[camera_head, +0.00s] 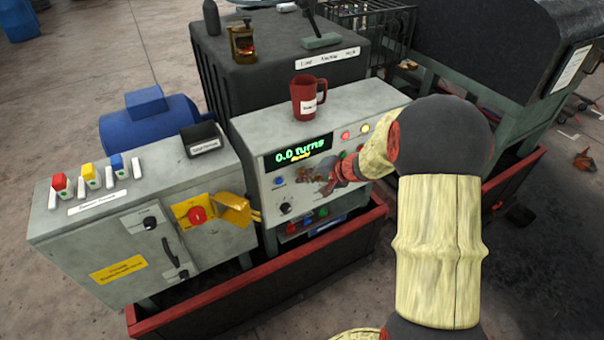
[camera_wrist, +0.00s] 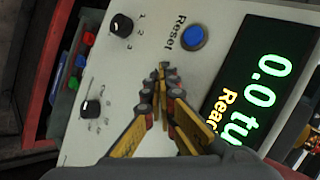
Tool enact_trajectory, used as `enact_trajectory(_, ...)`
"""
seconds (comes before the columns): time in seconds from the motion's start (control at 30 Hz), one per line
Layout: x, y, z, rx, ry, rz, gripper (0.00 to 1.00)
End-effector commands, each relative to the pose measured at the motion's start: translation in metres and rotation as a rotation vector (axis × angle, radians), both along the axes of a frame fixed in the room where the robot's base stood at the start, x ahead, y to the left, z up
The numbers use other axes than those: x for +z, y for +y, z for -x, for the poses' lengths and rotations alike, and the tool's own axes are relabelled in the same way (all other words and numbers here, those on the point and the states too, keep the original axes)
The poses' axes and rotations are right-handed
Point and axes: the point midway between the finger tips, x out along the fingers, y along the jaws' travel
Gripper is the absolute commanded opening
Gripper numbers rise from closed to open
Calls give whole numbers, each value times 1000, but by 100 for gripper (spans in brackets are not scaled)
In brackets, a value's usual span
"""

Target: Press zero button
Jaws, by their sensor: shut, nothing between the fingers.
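The grey control panel (camera_head: 262,200) has a blue button (camera_head: 279,182) below the left end of its display. In the wrist view the blue button (camera_wrist: 194,37) has the label "Reset" beside it; I see no label reading zero. The display (camera_head: 297,151) reads "0.0 turns" with "Ready" under it. My gripper (camera_head: 325,188) is in front of the panel face, right of the blue button. In the wrist view my gripper (camera_wrist: 164,72) is shut and empty, its tips below and left of the button. Whether the tips touch the panel I cannot tell.
Two black knobs, an upper (camera_wrist: 121,26) and a lower (camera_wrist: 91,108), sit near the button. A red mug (camera_head: 308,98) stands on the panel top. A red-rimmed tray (camera_head: 200,312) runs below.

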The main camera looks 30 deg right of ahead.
Motion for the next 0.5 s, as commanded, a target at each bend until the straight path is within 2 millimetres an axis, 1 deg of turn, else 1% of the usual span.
enact_trajectory(0.3,-1,-1,14,-1,0,0,0)
enact_trajectory(0.5,0,-1,15,-1,0,-1,0)
